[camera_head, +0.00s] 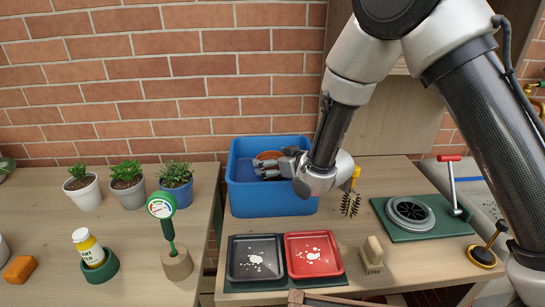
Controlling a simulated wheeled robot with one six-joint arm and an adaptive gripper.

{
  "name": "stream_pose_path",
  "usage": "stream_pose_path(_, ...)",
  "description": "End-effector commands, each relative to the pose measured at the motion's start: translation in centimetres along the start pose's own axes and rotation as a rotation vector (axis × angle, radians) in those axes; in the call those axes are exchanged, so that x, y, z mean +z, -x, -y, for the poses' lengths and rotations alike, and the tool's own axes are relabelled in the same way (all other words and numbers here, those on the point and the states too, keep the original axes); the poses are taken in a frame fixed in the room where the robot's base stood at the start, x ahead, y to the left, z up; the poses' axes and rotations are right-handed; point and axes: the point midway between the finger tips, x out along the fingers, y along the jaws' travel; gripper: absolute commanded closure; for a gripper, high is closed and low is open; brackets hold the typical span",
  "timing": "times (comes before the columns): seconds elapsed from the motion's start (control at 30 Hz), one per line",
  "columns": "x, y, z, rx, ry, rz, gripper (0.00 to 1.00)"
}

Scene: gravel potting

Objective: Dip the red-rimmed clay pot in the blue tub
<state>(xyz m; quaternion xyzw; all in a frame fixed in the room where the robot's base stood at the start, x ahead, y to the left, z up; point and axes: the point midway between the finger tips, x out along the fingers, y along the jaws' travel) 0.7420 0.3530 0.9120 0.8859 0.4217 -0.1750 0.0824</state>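The blue tub (272,203) stands at the back of the right-hand bench, against the brick wall. An orange-brown clay piece (268,155), which looks like part of the clay pot, shows inside the tub's outline. Most of it is hidden behind my gripper, and I cannot make out a red rim. My gripper (270,168) reaches in from the right over the tub's right wall, with its fingers right at the clay piece. Whether the fingers are closed on it is too small and covered to tell.
A black tray (254,275) and a red tray (330,270), both with white spots, lie in front of the tub. A yellow-handled brush (350,203), a wooden-backed brush (372,254) and a green-based device (428,229) stand right. Potted plants (128,190) line the left bench, beyond a gap.

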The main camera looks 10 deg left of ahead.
Motion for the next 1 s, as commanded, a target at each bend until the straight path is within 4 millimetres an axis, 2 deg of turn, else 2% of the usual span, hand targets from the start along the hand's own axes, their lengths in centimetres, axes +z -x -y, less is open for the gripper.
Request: stream_pose_path(1.0, 1.7, -0.3, 0.1, -0.002, 0.005, 0.017, 0.49)
